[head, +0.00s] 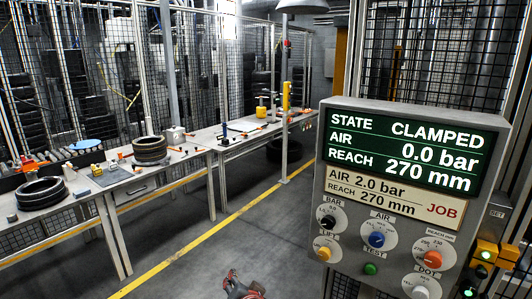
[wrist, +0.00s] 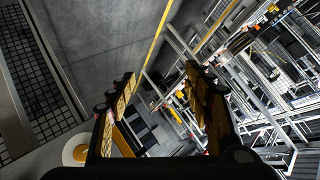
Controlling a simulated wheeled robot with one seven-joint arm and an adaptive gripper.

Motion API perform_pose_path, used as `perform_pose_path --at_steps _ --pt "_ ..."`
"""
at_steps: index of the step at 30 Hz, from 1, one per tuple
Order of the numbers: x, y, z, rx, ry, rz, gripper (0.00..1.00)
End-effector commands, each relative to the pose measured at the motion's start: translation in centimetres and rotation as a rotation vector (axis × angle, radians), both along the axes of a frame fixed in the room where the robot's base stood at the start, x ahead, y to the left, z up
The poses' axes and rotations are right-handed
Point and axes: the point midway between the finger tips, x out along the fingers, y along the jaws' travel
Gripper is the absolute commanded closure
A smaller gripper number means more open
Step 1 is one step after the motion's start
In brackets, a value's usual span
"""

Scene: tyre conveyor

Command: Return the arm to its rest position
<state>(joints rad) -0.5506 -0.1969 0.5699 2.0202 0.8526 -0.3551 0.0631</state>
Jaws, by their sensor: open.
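My gripper (wrist: 160,80) shows in the wrist view with its two yellow-and-black fingers spread wide apart. Nothing is between the fingers; beyond them are grey floor and a tilted view of frames and benches. The wrist view is strongly rolled. In the head view, a small dark and red part shows at the bottom edge, and I cannot tell what it is. The control panel (head: 328,180) stands at the right of the head view.
A second bench (head: 205,137) stands behind. Mesh fencing (head: 95,60) closes the back. Grey floor with a yellow line (head: 185,255) is clear between bench and panel.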

Motion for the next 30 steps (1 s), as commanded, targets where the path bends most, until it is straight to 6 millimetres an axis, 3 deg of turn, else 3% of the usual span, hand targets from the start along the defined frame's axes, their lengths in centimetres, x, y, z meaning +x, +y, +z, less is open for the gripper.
perform_pose_path --at_steps 4,8,11,15,18,21,24,27,30 --pt "-5.5 0.7 -0.1 -0.067 0.143 0.232 0.49" --pt "-11.0 -1.4 0.1 -0.159 0.267 0.401 0.49" --pt "-15.7 -4.7 0.6 -0.25 0.361 0.5 0.49" --pt "-21.8 -11.2 1.6 -0.386 0.48 0.566 0.49" --pt "-25.3 -15.8 2.6 -0.469 0.537 0.56 0.49" --pt "-27.8 -20.2 4.3 -0.535 0.551 0.506 0.49" --pt "-28.4 -23.0 6.4 -0.562 0.495 0.421 0.49" --pt "-28.6 -24.5 8.4 -0.553 0.444 0.35 0.49" --pt "-28.7 -25.3 9.1 -0.547 0.429 0.311 0.49"
